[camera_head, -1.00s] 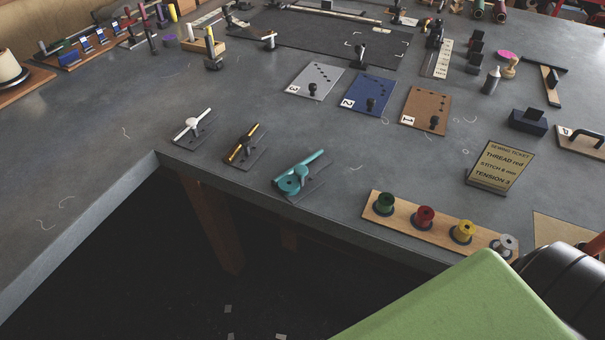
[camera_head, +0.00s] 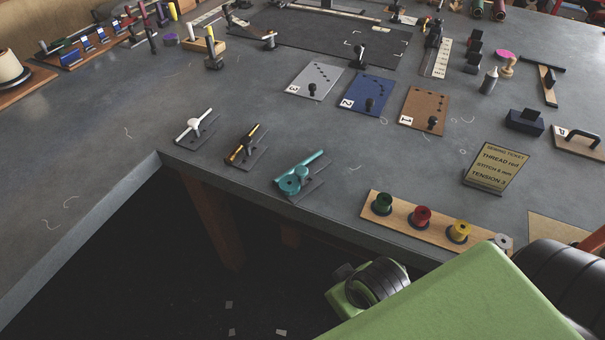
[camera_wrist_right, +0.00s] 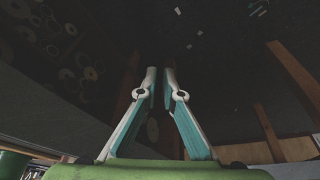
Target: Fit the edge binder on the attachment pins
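The attachment pins cannot be made out for certain. My right gripper (camera_wrist_right: 160,85) shows in the right wrist view, its two fingers apart with a narrow gap at the tips and nothing between them. It is over the dark floor, away from the attachments. My left gripper is out of view.
A wooden rack (camera_head: 369,202) with green, red, yellow and grey spools lies along the table edge. A sewing ticket (camera_head: 499,166) reads thread red, tension 3. Grey, blue and brown cards (camera_head: 368,94) lie behind. My green arm covers the lower right. The left tabletop is mostly clear.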

